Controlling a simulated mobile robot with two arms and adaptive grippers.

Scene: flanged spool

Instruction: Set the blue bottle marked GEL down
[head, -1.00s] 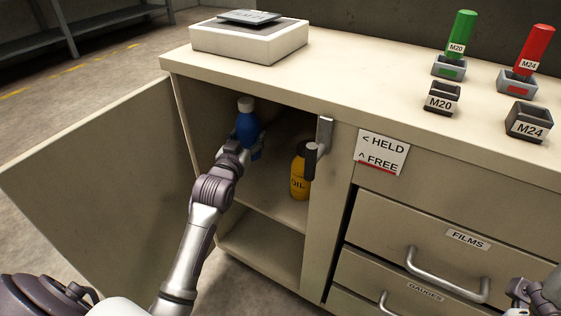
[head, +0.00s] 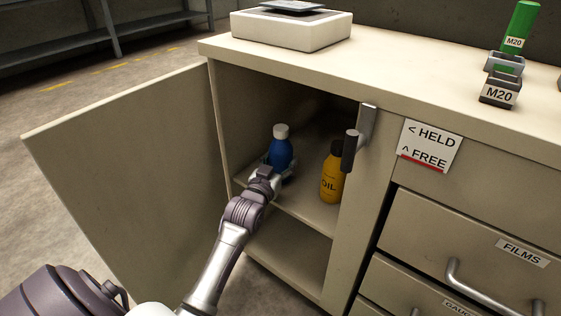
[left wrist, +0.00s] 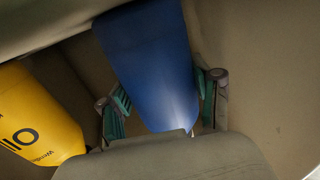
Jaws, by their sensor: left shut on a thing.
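The blue bottle (head: 280,152) with a white cap is inside the open cabinet compartment, upright, over the left part of the shelf (head: 300,207). My left gripper (head: 277,168) reaches in from the front and is shut on the bottle's lower body. In the left wrist view the blue bottle (left wrist: 150,65) lies between the teal finger pads of my left gripper (left wrist: 163,100). The bottle's base is hidden behind the gripper, so I cannot tell whether it touches the shelf. No GEL marking shows. My right gripper is out of view.
A yellow OIL bottle (head: 332,175) stands on the shelf right of the blue bottle; it also shows in the left wrist view (left wrist: 35,120). The cabinet door (head: 125,170) is open to the left. A handle (head: 358,138) stands by the right post. A lower compartment is empty.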

